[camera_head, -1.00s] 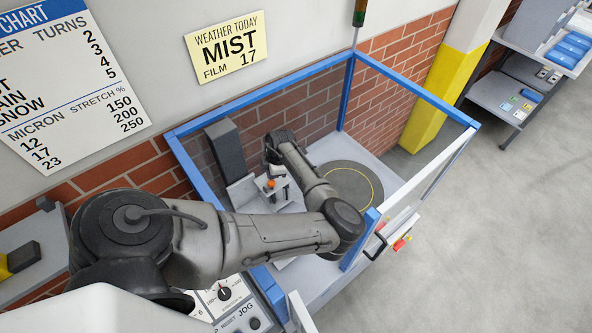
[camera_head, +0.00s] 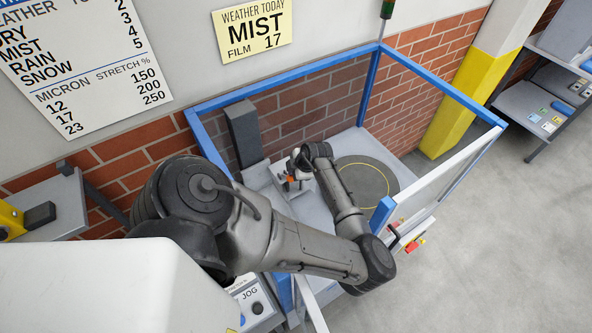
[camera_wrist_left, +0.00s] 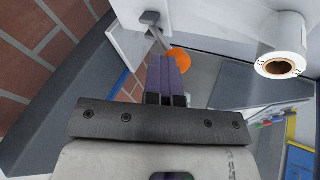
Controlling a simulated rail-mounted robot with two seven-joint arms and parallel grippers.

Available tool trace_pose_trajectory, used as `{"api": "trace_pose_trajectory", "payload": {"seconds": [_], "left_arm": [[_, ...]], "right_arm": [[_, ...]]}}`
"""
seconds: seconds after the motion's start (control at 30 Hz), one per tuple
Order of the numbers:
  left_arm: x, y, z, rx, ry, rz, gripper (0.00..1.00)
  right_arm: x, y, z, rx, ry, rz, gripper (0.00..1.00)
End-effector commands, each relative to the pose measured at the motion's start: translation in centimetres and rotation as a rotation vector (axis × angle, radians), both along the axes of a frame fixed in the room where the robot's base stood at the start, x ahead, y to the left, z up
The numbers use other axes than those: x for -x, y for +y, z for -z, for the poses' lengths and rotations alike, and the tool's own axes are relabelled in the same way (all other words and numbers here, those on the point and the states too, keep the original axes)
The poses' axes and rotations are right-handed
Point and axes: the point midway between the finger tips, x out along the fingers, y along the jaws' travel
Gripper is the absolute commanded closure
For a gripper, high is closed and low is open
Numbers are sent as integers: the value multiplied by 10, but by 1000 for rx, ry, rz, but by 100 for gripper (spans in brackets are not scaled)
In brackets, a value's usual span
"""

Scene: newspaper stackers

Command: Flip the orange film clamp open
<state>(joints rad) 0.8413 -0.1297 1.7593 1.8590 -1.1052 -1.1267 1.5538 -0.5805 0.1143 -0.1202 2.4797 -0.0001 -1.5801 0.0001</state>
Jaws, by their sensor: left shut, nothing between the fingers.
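The orange film clamp (camera_head: 290,179) sits on a small post inside the blue-framed wrapping cell, left of the round turntable. In the left wrist view the orange clamp (camera_wrist_left: 182,58) shows as a rounded piece by a grey bar, just beyond and right of the fingertips. My left gripper (camera_wrist_left: 163,62) is shut and empty, its purple-grey fingers together. I cannot tell whether they touch the clamp. In the head view the left wrist hangs over the clamp area and hides the fingers. My right gripper is not in view.
The dark turntable (camera_head: 366,184) lies right of the clamp. A blue frame (camera_head: 296,72) and a clear front panel (camera_head: 446,182) surround the cell. A dark grey column (camera_head: 243,133) stands at the back left. A white film roll (camera_wrist_left: 282,58) shows in the left wrist view.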

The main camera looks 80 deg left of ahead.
Motion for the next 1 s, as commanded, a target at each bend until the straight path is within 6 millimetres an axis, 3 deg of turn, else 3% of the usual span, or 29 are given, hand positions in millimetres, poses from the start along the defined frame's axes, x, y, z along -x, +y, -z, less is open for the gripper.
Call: {"api": "trace_pose_trajectory", "payload": {"seconds": [0.57, 1.0], "left_arm": [[-3, -3, -3, 6, -4, 2, 100], [-16, -23, -56, 1, -3, -11, 100]], "right_arm": [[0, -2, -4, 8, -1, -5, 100], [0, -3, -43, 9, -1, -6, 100]]}}
